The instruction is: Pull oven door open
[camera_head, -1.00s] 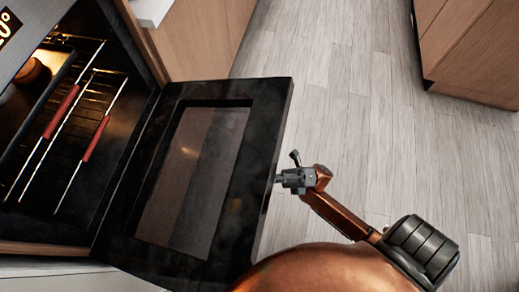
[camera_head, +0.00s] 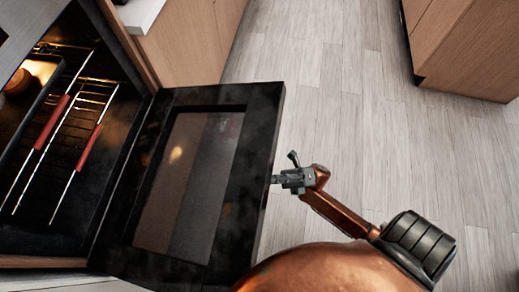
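The oven door (camera_head: 262,130) is black with a glass window and stands swung wide open from the oven (camera_head: 85,190) on the left. Its hinge side is beside the oven cavity, and its free edge points right. My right gripper (camera_head: 277,180) is at the outer edge of the door, its fingertips at or just behind that edge. The fingertips are partly hidden by the door, so I cannot tell whether they touch or grip it. The door's handle is not visible. My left gripper is not in view.
Inside the oven are wire racks with red-edged fronts (camera_head: 88,147) and a tray (camera_head: 38,75) holding a brown round item (camera_head: 18,83). Wooden cabinets (camera_head: 185,40) stand behind the door and at the upper right (camera_head: 465,45). The plank floor (camera_head: 340,100) is clear.

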